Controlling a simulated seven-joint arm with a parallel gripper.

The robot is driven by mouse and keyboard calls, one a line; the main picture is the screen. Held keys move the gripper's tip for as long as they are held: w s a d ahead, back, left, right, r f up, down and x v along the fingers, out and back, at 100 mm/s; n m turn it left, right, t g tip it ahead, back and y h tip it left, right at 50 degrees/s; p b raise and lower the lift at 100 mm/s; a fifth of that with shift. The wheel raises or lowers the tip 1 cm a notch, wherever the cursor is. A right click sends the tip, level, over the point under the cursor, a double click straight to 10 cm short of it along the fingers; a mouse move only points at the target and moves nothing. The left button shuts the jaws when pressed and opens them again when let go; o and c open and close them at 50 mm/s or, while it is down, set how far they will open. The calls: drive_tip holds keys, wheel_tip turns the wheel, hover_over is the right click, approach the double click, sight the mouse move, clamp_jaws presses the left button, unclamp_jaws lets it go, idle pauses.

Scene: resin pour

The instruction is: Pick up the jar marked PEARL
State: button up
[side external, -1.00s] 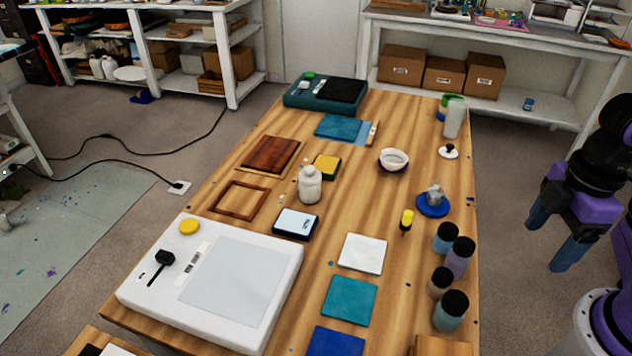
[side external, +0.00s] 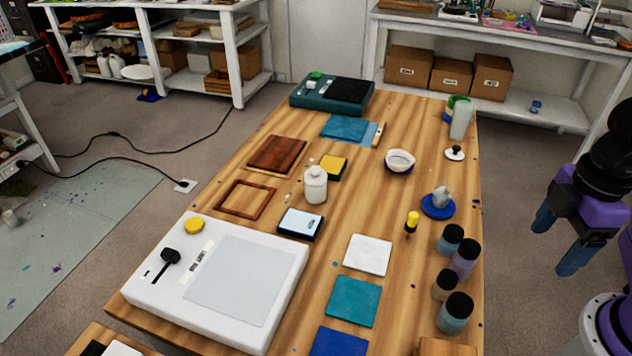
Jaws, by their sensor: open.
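Several jars with black lids stand in a cluster at the table's right edge: a blue one (side external: 451,240), a purple one (side external: 464,259), a small beige one (side external: 445,285) and a larger teal-grey one (side external: 455,314). No marking on them can be read, so I cannot tell which is PEARL. All stand upright. My gripper (side external: 560,252) is at the right, beyond the table's edge, with its two blue fingers apart and nothing between them. It is clear of the jars.
A yellow-capped tool (side external: 411,224) and a blue dish (side external: 438,206) stand behind the jars. White (side external: 367,255) and teal (side external: 353,301) tiles lie to their left. A wooden block (side external: 446,347) is at the front. A white bottle (side external: 315,185) stands mid-table.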

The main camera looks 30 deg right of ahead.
drive_tip(key=shift+o, duration=1)
drive_tip(key=n+t, duration=1.3)
drive_tip(key=n, duration=1.1)
hover_over(321, 188)
drive_tip(key=s, duration=1.3)
wheel_tip(321, 188, down, 11)
drive_tip(key=shift+y, duration=0.3)
drive_tip(key=x, duration=1.1)
drive_tip(key=d+x, duration=0.1)
drive_tip(key=x, duration=0.5)
drive_tip(key=shift+w, duration=0.15)
